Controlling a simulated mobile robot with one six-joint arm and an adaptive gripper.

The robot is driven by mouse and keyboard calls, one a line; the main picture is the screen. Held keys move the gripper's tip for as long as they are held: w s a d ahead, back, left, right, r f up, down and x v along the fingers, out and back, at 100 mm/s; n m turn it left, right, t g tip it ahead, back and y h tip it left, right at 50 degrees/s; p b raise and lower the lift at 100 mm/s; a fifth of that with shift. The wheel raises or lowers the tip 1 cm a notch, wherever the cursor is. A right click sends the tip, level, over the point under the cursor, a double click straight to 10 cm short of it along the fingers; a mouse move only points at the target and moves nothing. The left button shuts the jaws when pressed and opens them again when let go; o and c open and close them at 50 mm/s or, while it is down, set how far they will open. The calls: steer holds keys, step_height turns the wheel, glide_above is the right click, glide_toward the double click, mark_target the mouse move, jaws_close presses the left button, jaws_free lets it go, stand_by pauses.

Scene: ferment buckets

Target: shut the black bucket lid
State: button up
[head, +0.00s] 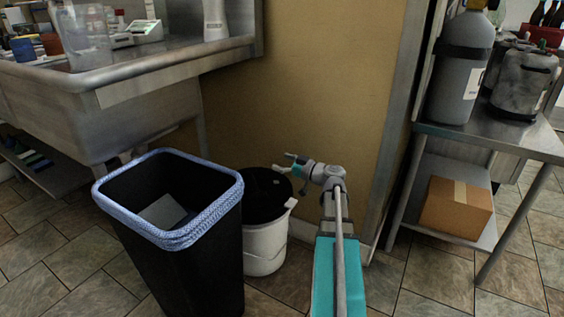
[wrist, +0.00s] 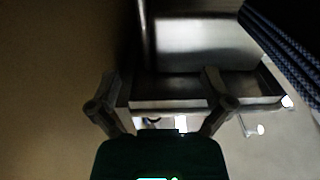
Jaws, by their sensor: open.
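A white bucket (head: 265,247) stands on the floor, with a white tab at its right rim. Its black lid (head: 262,190) shows as a dark surface at the top, with a small round detail. The trash bin hides its left part, and I cannot tell how far the lid is raised. My gripper (head: 284,163) is just above the lid's far right edge in the head view; contact cannot be told. In the wrist view my gripper (wrist: 163,108) has its fingers spread with nothing held between them. The lid is not recognisable there.
A black trash bin (head: 205,255) with a blue-white liner rim stands directly left of the bucket. A steel sink (head: 140,105) is behind it. A tan wall (head: 300,75) is close behind the bucket. A steel table (head: 480,137) with cylinders and a cardboard box (head: 456,208) is at right.

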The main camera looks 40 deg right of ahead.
steer(key=shift+s, duration=0.1)
steer(key=v, duration=0.7)
steer(key=shift+s, duration=0.15)
steer(key=shift+d, duration=0.15)
stand_by(0.6)
